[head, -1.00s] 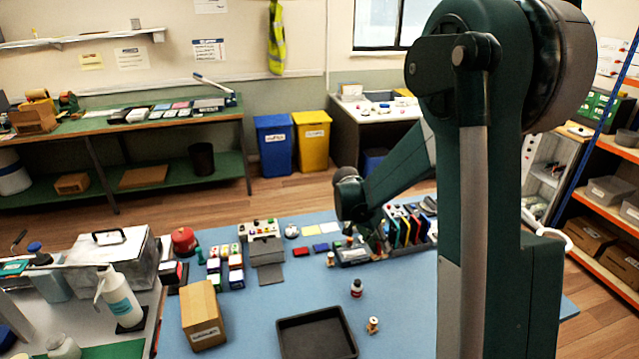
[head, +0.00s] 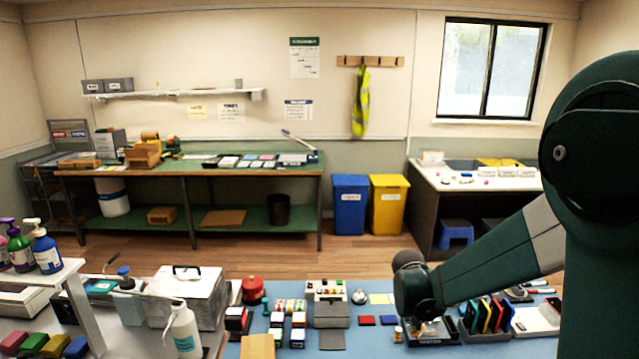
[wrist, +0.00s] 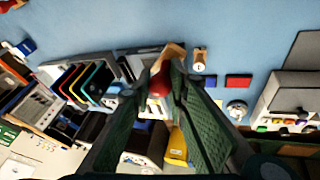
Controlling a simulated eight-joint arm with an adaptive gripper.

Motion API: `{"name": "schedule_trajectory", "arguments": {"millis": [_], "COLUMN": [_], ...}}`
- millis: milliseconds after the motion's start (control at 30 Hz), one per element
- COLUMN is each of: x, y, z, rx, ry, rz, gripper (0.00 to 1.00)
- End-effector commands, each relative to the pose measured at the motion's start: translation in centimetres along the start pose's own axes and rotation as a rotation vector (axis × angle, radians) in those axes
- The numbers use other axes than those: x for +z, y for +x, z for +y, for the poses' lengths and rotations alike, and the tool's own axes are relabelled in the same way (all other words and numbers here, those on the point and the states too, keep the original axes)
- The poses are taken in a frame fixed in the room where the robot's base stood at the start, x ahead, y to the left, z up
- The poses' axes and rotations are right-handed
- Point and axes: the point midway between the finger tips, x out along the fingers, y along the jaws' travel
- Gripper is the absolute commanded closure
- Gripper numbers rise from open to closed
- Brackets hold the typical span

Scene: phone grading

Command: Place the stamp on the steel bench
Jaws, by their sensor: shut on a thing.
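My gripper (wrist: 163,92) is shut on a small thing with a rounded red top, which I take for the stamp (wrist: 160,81). A light wooden-coloured part shows just beyond the fingertips, but I cannot tell if it belongs to it. In the head view my gripper (head: 420,322) is low over the back of the blue mat, beside the coloured upright folders, and its fingers are mostly hidden. I cannot tell for sure which surface is the steel bench; a long green-topped bench (head: 130,168) with metal legs stands at the back wall.
The blue work surface (wrist: 120,28) holds a small wooden-topped piece (wrist: 199,60), red and blue pads, and a grey device (head: 327,290). A folder rack (head: 487,318) stands close to my gripper. A white-topped desk (head: 470,178) is at back right. Open floor lies between.

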Motion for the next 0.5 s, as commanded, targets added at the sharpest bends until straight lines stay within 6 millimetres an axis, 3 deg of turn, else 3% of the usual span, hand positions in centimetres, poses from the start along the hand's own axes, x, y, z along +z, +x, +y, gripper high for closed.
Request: {"name": "schedule_trajectory", "arguments": {"millis": [200, 500], "x": [-0.2, -0.3], "y": [-0.9, -1.2], "z": [-1.9, -2.4], "rx": [-0.054, -0.069], "ry": [-0.127, -0.166], "rz": [0.034, 0.043], "gripper": [0.94, 0.94]}}
